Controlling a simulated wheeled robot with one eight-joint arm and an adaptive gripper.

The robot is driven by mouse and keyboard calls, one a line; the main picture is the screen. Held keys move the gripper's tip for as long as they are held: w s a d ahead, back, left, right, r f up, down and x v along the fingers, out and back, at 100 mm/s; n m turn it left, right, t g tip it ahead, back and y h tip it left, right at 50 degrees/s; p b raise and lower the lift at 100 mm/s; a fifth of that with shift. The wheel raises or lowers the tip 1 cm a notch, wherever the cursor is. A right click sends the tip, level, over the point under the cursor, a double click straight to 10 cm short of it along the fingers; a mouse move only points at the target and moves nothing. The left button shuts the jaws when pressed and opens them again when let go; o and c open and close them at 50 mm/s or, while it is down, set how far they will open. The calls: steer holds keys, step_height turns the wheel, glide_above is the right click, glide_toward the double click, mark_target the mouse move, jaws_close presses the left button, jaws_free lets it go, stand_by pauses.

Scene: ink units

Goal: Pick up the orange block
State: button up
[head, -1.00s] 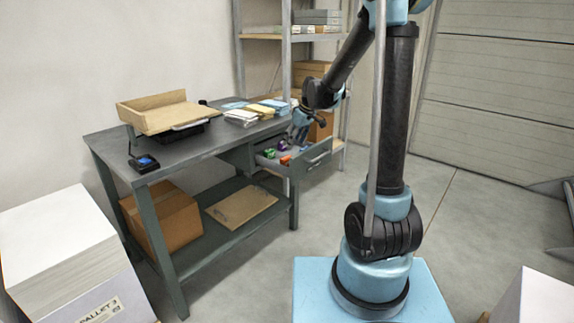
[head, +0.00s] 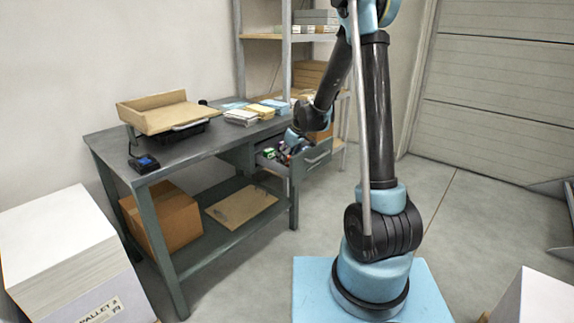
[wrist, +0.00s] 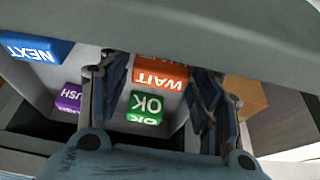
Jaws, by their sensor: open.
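The orange block (wrist: 163,75), marked WAIT, lies in the open grey drawer (head: 318,157) of the workbench. In the wrist view it shows between the two fingers of my gripper (wrist: 158,85). The gripper is open, with one finger to the left of the block and one to the right. I cannot tell whether either finger touches it. The upper edge of the block is hidden by a grey-green edge. In the head view my gripper (head: 293,142) is down at the drawer and largely hides the blocks there.
A green block (wrist: 147,105) marked OK sits close below the orange one. A purple block (wrist: 70,98) and a blue block (wrist: 36,48) lie to the left. The grey-green edge (wrist: 170,22) crosses the top of the wrist view. The workbench (head: 185,158) carries paper stacks and a tray.

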steer(key=shift+x, duration=0.8)
steer(key=c, duration=0.8)
steer(key=shift+r, duration=0.15)
